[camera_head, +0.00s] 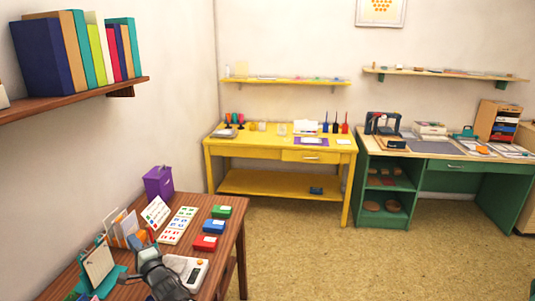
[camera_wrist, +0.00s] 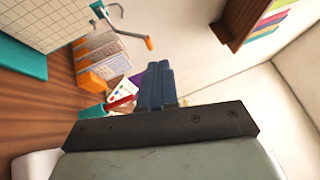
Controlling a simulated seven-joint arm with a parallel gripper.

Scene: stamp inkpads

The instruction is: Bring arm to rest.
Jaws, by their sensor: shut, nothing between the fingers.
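My gripper shows in the wrist view (camera_wrist: 158,85) with its dark blue fingers together, shut and empty. In the head view, my grey arm end (camera_head: 160,273) is at the bottom left, over the front part of the brown table (camera_head: 228,238). The fingers are hard to make out in the head view. Green (camera_head: 222,211), blue (camera_head: 214,226) and red (camera_head: 205,243) inkpads lie in a row near the table's right edge, apart from my arm.
A white device (camera_head: 196,268) is close beside my arm. A teal stand (camera_head: 100,262), card holder (camera_head: 122,228), stamp sheet (camera_head: 178,226) and purple box (camera_head: 158,183) crowd the table. A bookshelf (camera_head: 75,97) juts from the left wall. Open floor (camera_head: 320,250) lies right of the table.

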